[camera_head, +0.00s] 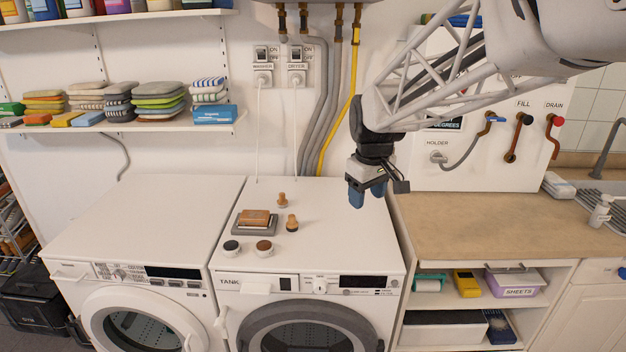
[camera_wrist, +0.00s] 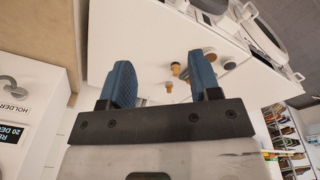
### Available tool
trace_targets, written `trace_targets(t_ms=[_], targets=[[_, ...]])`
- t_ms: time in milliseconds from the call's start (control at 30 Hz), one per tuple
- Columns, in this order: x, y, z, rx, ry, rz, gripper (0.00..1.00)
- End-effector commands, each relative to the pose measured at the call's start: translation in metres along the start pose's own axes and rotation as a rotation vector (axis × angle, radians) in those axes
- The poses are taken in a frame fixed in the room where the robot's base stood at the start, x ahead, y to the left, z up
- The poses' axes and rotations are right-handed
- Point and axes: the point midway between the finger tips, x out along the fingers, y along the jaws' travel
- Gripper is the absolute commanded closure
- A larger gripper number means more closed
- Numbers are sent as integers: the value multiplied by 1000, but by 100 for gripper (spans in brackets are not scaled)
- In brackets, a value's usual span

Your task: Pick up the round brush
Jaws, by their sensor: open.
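Two small round brushes with wooden knob handles stand upright on the right white washer's top. The farther brush (camera_head: 282,199) has a pale base, the nearer brush (camera_head: 292,222) a dark one. I cannot tell which one the task means. In the wrist view two wooden handles show between and beyond my fingers, one (camera_wrist: 175,69) higher in the picture and one (camera_wrist: 169,87) lower. My gripper (camera_head: 366,194) has blue fingers, open and empty. It hangs over the right part of the washer top, to the right of both brushes and apart from them.
A wooden-backed block (camera_head: 255,215) lies on a grey tray, left of the brushes. Two round tins, one dark-topped (camera_head: 231,247) and one brown-topped (camera_head: 264,246), sit near the front edge. The washer top (camera_head: 340,240) is clear on the right. A brown counter (camera_head: 470,225) adjoins it.

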Motion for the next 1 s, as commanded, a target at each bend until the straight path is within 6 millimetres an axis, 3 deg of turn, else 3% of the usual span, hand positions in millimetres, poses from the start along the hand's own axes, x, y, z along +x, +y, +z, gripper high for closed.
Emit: trace_targets(t_ms=[567,1000], targets=[[71,19,-147,-313,-41,-43,43],[149,14,-251,-553,-66,-79,43]])
